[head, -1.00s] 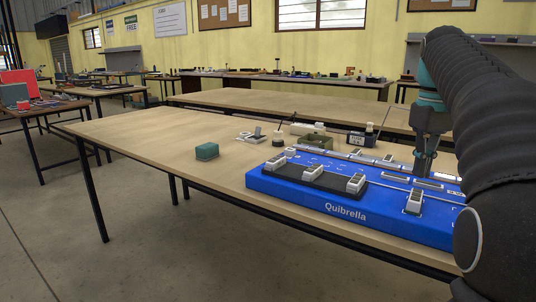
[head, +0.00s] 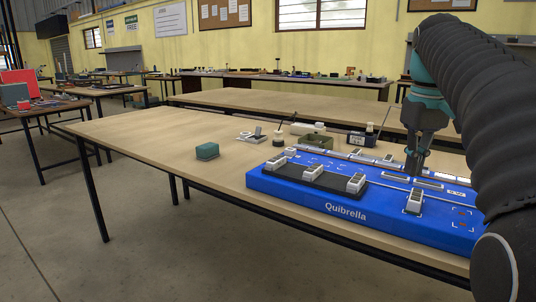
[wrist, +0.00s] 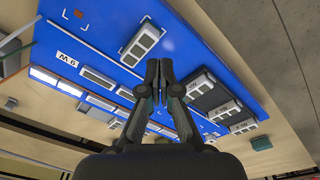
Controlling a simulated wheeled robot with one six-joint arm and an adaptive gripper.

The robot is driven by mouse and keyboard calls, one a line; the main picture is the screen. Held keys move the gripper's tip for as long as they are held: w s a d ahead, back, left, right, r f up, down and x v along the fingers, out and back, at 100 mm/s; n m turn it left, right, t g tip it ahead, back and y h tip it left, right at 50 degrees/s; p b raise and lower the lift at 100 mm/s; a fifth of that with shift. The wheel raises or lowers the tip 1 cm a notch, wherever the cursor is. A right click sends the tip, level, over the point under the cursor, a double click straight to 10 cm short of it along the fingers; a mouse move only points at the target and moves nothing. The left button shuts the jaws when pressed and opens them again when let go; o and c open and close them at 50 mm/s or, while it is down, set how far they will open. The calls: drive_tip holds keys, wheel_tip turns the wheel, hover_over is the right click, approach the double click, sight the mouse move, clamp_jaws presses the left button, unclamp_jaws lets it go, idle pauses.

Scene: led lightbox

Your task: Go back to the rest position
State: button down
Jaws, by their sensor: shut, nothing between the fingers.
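My gripper (head: 414,170) hangs over the right part of the blue Quibrella board (head: 290,193), with its fingers closed together and nothing held. In the wrist view my gripper (wrist: 158,66) shows its two fingertips side by side above the blue board (wrist: 185,30). A white switch-like block (head: 414,201) stands on the board in front of my gripper; it also shows in the wrist view (wrist: 140,45).
The board lies on a wooden table (head: 150,135). A green block (head: 207,151) stands left of the board. Behind it are an olive box (head: 317,141), a dark labelled box (head: 362,138) and small items. The table's left part is clear.

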drive_tip(key=s+a+f+t, duration=0.1)
drive_tip(key=s+a+f, duration=0.3)
drive_tip(key=s+f, duration=0.2)
drive_tip(key=s+a+f+m+t, duration=0.1)
drive_tip(key=s+a+f, duration=0.3)
drive_tip(key=f, duration=0.5)
drive_tip(key=s+a+f+t, duration=0.2)
drive_tip(key=s+a+f, duration=0.2)
drive_tip(key=s+f, duration=0.4)
drive_tip(key=shift+s+a+f+m+t, duration=0.15)
drive_tip(key=shift+s+m+t, duration=0.25)
drive_tip(key=shift+s, duration=0.05)
